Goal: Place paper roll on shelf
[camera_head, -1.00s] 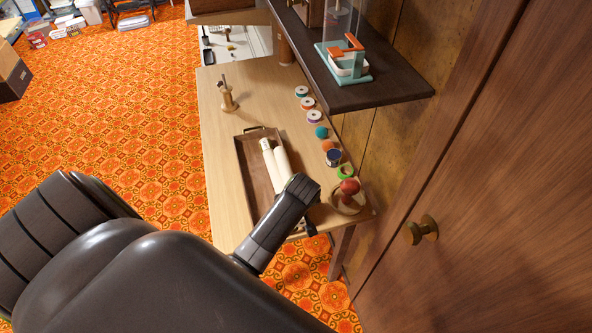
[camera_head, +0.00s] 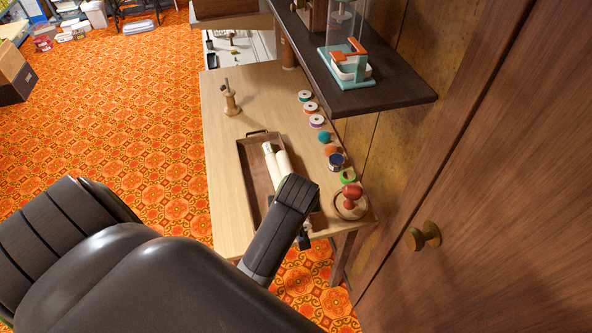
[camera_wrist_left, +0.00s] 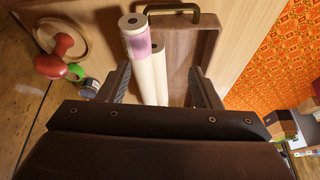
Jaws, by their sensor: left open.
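Two cream paper rolls (camera_head: 278,160) lie side by side in a shallow brown wooden tray (camera_head: 250,180) on the table. In the left wrist view the rolls (camera_wrist_left: 148,70) run lengthwise between my fingers, and one has a pinkish band near its end. My left gripper (camera_wrist_left: 165,85) is open, with a finger on each side of the rolls; I cannot tell whether it touches them. The dark shelf (camera_head: 385,98) is at upper right, above the table. My right gripper is not in view.
Several thread spools (camera_head: 311,108) line the table's right edge. A red-knobbed object (camera_head: 352,193) stands at the near right corner and a wooden stand (camera_head: 231,103) at the back left. A teal and orange device (camera_head: 347,68) sits on the shelf, whose front part is bare.

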